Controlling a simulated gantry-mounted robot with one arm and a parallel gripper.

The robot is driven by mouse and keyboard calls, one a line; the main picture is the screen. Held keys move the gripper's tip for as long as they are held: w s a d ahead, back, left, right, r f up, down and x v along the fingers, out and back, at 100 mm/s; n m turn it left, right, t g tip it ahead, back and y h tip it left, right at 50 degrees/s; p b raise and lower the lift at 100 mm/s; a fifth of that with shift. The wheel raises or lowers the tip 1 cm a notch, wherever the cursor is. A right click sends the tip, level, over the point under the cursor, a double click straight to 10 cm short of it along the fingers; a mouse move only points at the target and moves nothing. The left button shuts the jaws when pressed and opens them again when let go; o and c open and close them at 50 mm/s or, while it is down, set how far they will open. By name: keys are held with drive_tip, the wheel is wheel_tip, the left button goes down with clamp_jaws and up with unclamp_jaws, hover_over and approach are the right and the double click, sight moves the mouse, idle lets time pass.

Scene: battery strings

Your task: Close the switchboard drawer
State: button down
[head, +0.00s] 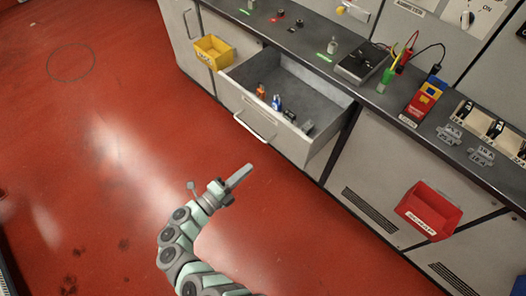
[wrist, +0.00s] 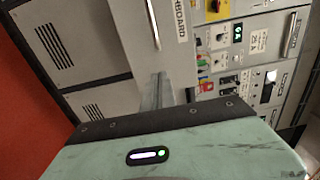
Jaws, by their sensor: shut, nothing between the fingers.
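The switchboard drawer (head: 258,122) is pulled out from the grey cabinet in the head view. Several small items lie in it, among them an orange one, a blue one and dark ones. Its light bar handle (head: 254,127) is on the front face. My gripper (head: 246,169) is shut and empty, in front of the drawer and apart from it, over the red floor. In the wrist view the gripper's fingers (wrist: 157,92) point toward a panel with a handle (wrist: 152,25) and a label ending in "BOARD" (wrist: 180,20).
A yellow bin (head: 213,51) hangs left of the drawer, and a red bin (head: 428,211) hangs on the cabinet to the right. The dark worktop (head: 395,98) above carries a meter, tools and blocks. The red floor (head: 100,130) at left is clear.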

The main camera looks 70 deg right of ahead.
sight(281, 139)
drive_tip(key=b+x, duration=0.1)
drive_tip(key=x, duration=1.3)
drive_tip(key=shift+w+d+r, duration=0.1)
drive_tip(key=shift+r, duration=0.05)
